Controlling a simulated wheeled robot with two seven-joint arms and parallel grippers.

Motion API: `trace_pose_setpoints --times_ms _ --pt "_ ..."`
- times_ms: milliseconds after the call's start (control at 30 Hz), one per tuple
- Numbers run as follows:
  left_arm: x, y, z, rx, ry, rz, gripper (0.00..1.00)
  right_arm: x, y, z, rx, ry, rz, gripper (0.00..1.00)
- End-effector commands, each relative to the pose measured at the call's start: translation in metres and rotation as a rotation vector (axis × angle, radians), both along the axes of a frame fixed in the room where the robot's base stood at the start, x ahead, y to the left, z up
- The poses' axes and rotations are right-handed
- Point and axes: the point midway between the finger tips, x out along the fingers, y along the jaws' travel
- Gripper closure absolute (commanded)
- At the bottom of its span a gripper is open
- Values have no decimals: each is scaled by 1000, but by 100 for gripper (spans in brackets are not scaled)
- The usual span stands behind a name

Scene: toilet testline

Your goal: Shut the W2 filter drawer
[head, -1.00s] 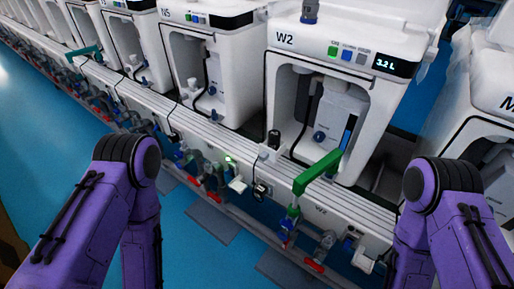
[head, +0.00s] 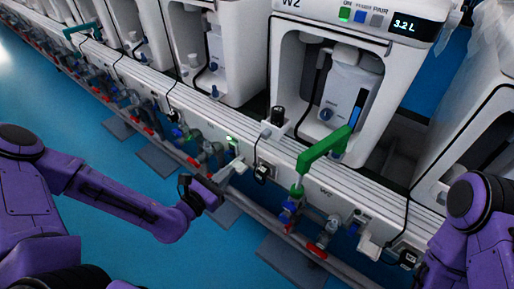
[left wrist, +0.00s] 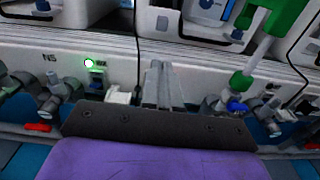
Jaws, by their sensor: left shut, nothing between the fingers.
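The white W2 unit (head: 392,70) stands at right of centre in the head view, with a white box and blue knob inside its open front. I cannot tell for sure which part is the W2 filter drawer. A white block (head: 372,246) sticks out low on the rail, right of the W2 label. My left gripper (head: 224,176) is shut and empty, in front of the rail and left of the green lever. Its closed fingers show in the left wrist view (left wrist: 160,84), right of another white block (left wrist: 119,95). My right gripper is out of view.
A green lever (head: 324,148) stands up from the rail in front of W2. Valves with red and blue handles (head: 317,252) line the rail's lower front. A black cable hangs by the left fingers. Blue floor lies open below.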

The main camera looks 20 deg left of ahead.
Motion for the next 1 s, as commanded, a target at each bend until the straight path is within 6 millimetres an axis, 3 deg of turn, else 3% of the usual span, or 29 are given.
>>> trace_pose_setpoints --times_ms 167,700,1000 --pt "17 -4 5 -46 -17 -3 100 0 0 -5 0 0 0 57" --pt "119 -42 5 -42 -13 -1 100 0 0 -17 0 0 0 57" --pt "133 -47 6 -44 -12 0 100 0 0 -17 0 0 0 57"
